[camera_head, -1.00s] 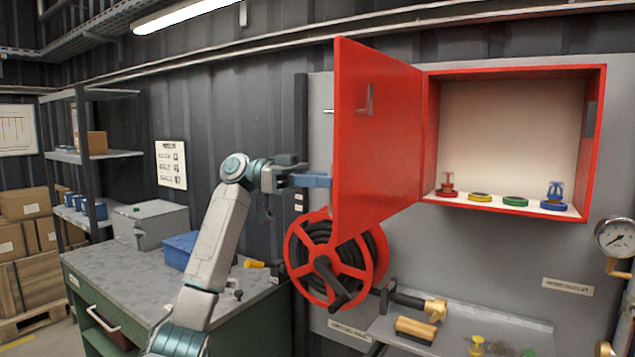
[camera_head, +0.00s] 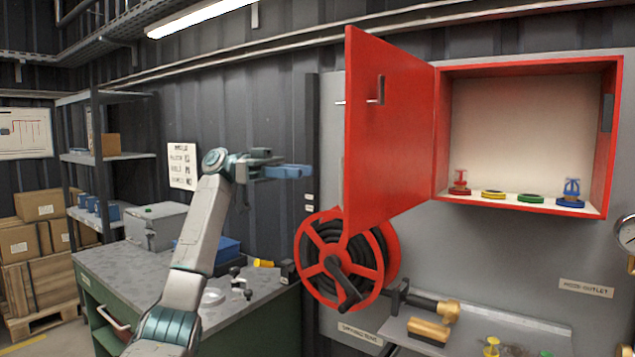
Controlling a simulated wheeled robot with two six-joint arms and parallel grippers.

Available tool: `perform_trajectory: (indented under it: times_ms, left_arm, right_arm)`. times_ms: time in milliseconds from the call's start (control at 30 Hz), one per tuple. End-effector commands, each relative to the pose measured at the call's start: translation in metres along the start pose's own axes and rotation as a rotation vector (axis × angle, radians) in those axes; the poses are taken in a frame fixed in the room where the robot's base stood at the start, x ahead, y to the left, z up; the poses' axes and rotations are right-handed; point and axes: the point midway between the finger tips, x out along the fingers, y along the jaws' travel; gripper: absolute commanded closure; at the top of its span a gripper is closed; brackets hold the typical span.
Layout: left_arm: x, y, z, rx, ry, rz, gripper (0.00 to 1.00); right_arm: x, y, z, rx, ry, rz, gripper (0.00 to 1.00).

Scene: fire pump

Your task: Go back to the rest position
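My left arm rises from the bottom left, and its gripper (camera_head: 290,172) points right, in front of the dark wall and left of the red cabinet door (camera_head: 388,130). The gripper's fingers are seen from the side, so I cannot tell how far apart they are. No object shows in it, and it stands clear of the door. The red cabinet (camera_head: 530,130) is open, with its door swung out to the left. Red and blue valve handles stand on its floor beside yellow and green discs. My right gripper is not in view.
A red hose reel (camera_head: 347,262) hangs below the door. A green workbench (camera_head: 250,318) with a grey box (camera_head: 157,226) and a blue box stands at the left. A shelf (camera_head: 480,340) with a nozzle and brush is at the lower right. A gauge (camera_head: 626,233) sits at the right edge.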

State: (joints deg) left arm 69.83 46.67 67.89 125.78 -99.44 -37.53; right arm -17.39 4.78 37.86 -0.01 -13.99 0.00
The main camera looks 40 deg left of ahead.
Motion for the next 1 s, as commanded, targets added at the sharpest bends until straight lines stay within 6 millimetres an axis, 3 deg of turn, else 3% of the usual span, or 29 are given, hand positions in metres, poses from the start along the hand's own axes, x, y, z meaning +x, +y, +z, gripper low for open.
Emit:
perform_trajectory:
  times_ms: [200,800,900,1000]
  left_arm:
    - [-0.020,0.000,0.000,0.001,0.002,0.000,0.67]
    - [-0.020,-0.001,0.001,-0.002,-0.002,0.000,0.67]
    - [-0.010,-0.007,0.017,-0.029,-0.030,-0.010,0.67]
    - [0.013,-0.022,0.057,-0.094,-0.101,-0.035,0.67]
  right_arm:
    - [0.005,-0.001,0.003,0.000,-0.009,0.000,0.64]
    - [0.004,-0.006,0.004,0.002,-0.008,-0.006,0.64]
    - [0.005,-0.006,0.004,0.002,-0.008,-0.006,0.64]
    - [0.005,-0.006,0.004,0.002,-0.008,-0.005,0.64]
